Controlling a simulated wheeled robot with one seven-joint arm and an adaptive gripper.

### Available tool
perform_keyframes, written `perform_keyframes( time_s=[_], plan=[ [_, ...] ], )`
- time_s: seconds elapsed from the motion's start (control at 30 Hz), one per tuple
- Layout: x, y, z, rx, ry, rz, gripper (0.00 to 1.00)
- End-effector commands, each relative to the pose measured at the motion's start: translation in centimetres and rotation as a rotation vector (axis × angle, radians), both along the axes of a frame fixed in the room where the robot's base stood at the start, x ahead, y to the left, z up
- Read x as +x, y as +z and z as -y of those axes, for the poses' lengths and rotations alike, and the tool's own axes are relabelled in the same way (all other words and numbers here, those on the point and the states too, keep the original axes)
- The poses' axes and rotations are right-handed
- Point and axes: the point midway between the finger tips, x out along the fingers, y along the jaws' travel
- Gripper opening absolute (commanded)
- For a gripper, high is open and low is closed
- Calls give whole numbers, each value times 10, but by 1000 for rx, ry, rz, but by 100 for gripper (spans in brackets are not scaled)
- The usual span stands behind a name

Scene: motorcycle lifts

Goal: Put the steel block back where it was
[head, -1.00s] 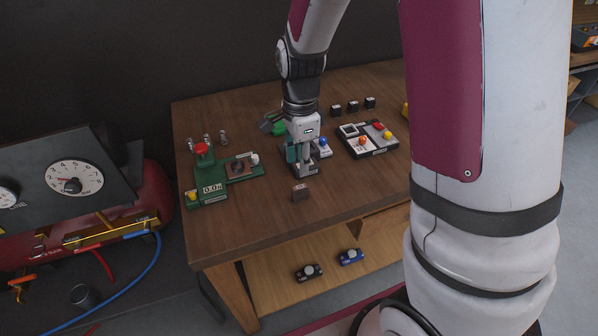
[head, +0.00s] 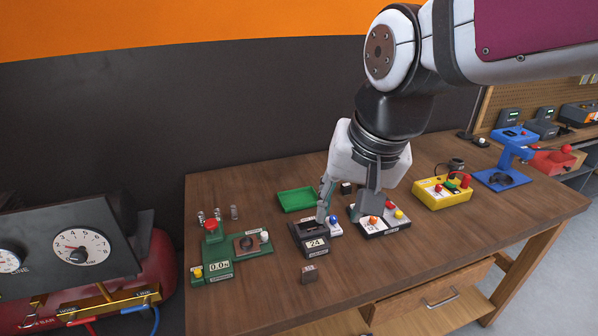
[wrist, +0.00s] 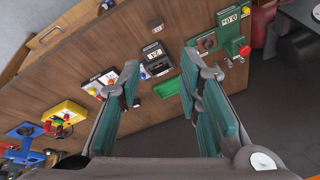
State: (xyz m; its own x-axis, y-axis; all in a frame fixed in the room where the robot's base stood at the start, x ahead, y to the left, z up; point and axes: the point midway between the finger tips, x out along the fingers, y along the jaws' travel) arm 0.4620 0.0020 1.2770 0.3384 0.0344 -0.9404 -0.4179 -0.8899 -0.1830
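A small dark block with a light mark on its front (head: 309,273) sits alone near the table's front edge. It also shows in the wrist view (wrist: 157,25). I cannot tell for sure that it is the steel block. My gripper (head: 342,210) is open, above the black device reading 24 (head: 312,246) and the white-and-black panel (head: 383,228). In the wrist view my gripper (wrist: 160,80) has its green-padded fingers wide apart with nothing between them. The fingers hide part of the area behind them in the head view.
A green device with a red knob (head: 212,250) stands at the left, with small metal cylinders (head: 234,212) behind it. A green tray (head: 297,199) and a black cube (head: 347,188) lie farther back. A yellow box (head: 442,192) stands at right. The table front is mostly clear.

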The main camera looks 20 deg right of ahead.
Motion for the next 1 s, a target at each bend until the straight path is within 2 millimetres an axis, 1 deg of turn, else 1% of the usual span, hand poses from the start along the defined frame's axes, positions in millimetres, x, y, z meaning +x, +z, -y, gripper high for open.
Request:
perform_keyframes(
  time_s=[0.03,0.1,0.2,0.33,0.53,0.7,0.8,1.0],
  plan=[
    [-14,9,0,-33,76,38,32],
    [-29,16,1,-84,179,76,32],
    [-46,22,2,-149,296,117,32],
    [-59,25,2,-205,387,144,32],
    [-63,25,2,-226,421,151,32],
    [-62,25,2,-225,420,152,32],
    [-57,20,2,-225,420,152,32],
    [-58,21,2,-224,419,152,32]
  ],
)
